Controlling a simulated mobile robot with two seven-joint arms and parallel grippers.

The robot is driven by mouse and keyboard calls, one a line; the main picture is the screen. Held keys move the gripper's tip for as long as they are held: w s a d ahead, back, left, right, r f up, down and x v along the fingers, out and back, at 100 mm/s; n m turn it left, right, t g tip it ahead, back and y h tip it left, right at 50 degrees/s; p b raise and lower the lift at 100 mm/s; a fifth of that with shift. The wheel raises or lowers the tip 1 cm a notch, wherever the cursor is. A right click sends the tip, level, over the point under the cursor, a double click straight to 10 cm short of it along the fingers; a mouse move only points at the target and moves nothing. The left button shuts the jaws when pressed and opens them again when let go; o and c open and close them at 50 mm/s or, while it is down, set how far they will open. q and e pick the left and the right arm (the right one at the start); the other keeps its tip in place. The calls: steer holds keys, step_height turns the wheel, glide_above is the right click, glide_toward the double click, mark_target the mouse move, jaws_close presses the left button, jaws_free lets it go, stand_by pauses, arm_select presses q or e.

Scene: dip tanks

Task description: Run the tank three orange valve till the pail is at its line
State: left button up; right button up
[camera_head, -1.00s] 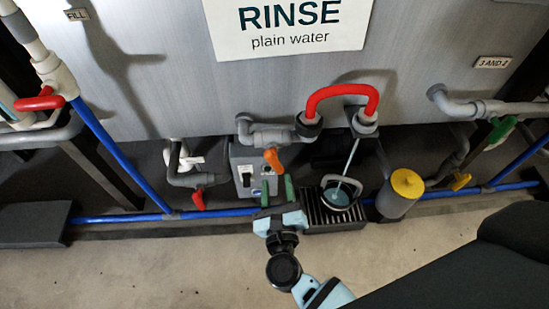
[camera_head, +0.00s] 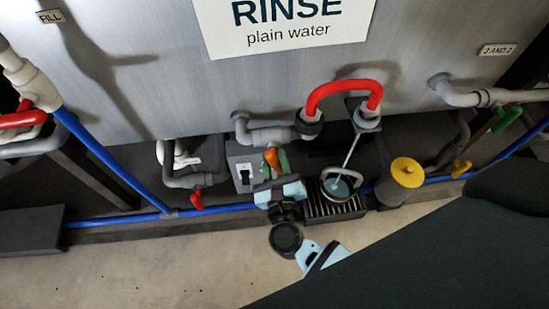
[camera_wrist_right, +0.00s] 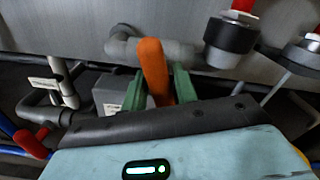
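The orange valve handle (camera_head: 272,157) sits on the grey pipe under the tank marked RINSE. In the right wrist view the orange handle (camera_wrist_right: 153,70) stands upright between the two green fingers of my right gripper (camera_wrist_right: 160,88). The fingers look spread on either side of it; firm contact cannot be made out. In the head view my right gripper (camera_head: 275,166) is at the handle. The pail (camera_head: 339,189) stands on a black grate (camera_head: 318,208) below the red hose's outlet. A thin pale streak, like running water, reaches into it. Its line cannot be made out. My left gripper is not in view.
A red hose (camera_head: 342,88) arches to the outlet. A grey switch box (camera_head: 243,178) stands left of the handle. A yellow-topped cylinder (camera_head: 405,174) stands right of the pail. Red (camera_head: 197,200), yellow (camera_head: 461,168) and green (camera_head: 507,119) handles are nearby. Floor in front is clear.

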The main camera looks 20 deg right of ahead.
jaws_close()
steer(key=shift+r+n+p, duration=0.1)
steer(key=shift+n+p, duration=0.3)
steer(key=shift+n, duration=1)
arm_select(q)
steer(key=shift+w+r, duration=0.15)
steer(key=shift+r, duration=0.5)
arm_select(e)
steer(key=shift+o, duration=1.7)
jaws_free()
steer(key=shift+s, duration=0.1)
